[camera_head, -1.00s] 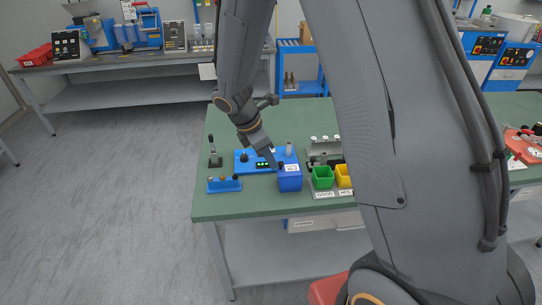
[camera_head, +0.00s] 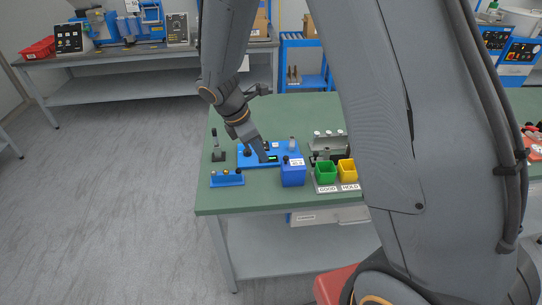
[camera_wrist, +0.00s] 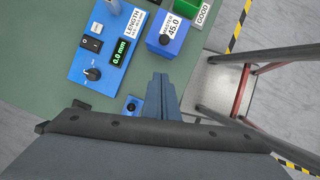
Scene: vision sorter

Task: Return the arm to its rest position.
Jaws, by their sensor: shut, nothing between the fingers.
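My gripper (camera_head: 266,157) is above the green-topped table, in front of the blue length gauge (camera_head: 247,159) in the head view. In the wrist view its fingers (camera_wrist: 160,97) are closed together with nothing between them. They point toward the blue box labelled MASTER 45.0 (camera_wrist: 170,32), which also shows in the head view (camera_head: 293,176). The gauge, labelled LENGTH, has a green display reading 0.0 mm (camera_wrist: 120,52). My arm fills much of the right of the head view and hides part of the table.
The green table (camera_head: 222,201) also holds a small blue rack (camera_head: 227,179), a dark lever stand (camera_head: 217,148), a green GOOD bin (camera_head: 326,173) and a yellow HOLD bin (camera_head: 347,170). A red stool (camera_head: 332,284) stands near my base. The floor at left is clear.

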